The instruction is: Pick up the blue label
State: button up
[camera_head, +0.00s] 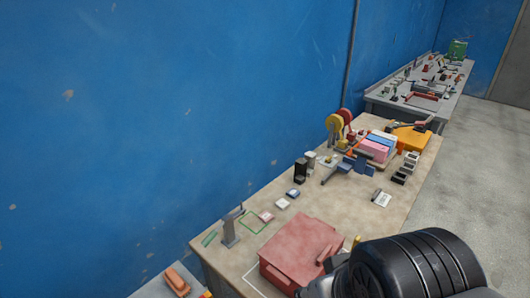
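No label can be picked out for certain at this size. A small blue-and-white piece (293,193) lies on the workbench (335,208), in a row with a small white piece (282,204) and a small pinkish piece (266,216). Farther back, a blue holder (352,166) and blue-and-pink packs (378,147) stand on the same bench; a label on them is too small to tell. A black and grey part of my arm covers the bottom right corner. My gripper is not in view, so its state does not show.
A red box-like block (300,250) fills the near end of the bench, beside a grey upright stand (230,229). Black holders (301,172) stand near the blue wall. Yellow and red reels (334,127) are at the back. Open floor (475,180) lies to the right.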

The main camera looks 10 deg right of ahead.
aim_at(293, 193)
jog(key=i+l+u, duration=0.1)
jog(key=l+u, duration=0.2)
jog(key=u, duration=0.2)
jog(key=l+u, duration=0.7)
jog(key=u, duration=0.25)
jog(key=l+u, duration=0.1)
jog(key=l, duration=0.55)
jog(key=k+l+u, duration=0.1)
jog(key=l, duration=0.55)
jog(key=k+l+u, duration=0.1)
jog(key=l, duration=0.5)
jog(key=i, duration=0.1)
